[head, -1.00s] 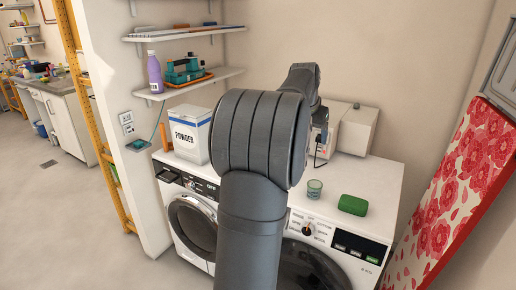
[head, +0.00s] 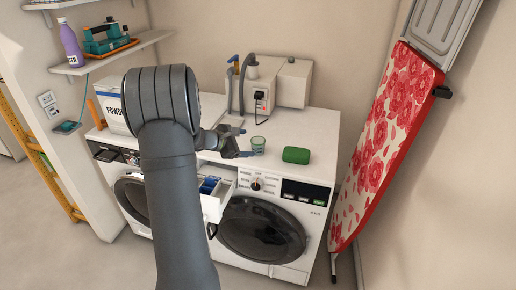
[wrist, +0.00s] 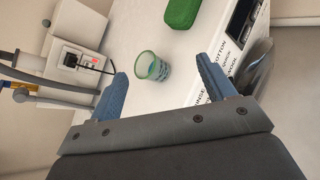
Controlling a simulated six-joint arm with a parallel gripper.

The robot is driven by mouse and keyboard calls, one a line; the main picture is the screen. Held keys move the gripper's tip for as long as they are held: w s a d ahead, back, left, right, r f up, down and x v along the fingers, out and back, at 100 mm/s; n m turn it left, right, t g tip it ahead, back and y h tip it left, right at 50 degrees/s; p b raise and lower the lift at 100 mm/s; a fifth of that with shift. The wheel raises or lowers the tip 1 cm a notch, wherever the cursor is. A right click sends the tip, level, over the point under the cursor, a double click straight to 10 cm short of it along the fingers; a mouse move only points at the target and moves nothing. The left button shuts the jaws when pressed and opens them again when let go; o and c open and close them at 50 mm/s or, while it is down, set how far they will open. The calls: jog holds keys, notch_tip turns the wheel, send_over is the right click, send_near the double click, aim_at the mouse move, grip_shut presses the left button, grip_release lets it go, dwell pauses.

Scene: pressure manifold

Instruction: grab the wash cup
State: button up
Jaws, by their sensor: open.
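The wash cup (head: 258,144) is a small clear cup with a green rim. It stands upright on the white top of the washing machines, left of a green block. In the wrist view the cup (wrist: 152,68) is ahead of my gripper, between the lines of the two blue fingers. My gripper (head: 245,143) is open and empty, just left of the cup in the head view. No finger clearly touches it.
The green block (head: 296,155) lies right of the cup. A grey-white box with hoses and a plug (head: 262,100) stands behind. An open detergent drawer (head: 216,204) juts out below. An ironing board (head: 385,140) leans at the right.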

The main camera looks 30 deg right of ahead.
jog(key=w+a+f+n+t, duration=0.25)
jog(key=a+f+n, duration=0.25)
jog(key=n, duration=0.4)
send_near(254, 148)
jog(key=shift+t, duration=0.35)
jog(key=x, duration=0.3)
jog(key=f+x, duration=0.1)
jog(key=x, duration=0.3)
jog(key=shift+a, duration=0.2)
jog(key=shift+d+r+x, duration=0.15)
jog(key=shift+r+x, duration=0.05)
jog(key=shift+x, duration=1.3)
jog(key=shift+d+r+x, duration=0.1)
jog(key=shift+r+x, duration=0.1)
jog(key=shift+x, duration=1.25)
jog(key=shift+s, duration=0.15)
jog(key=c, duration=1)
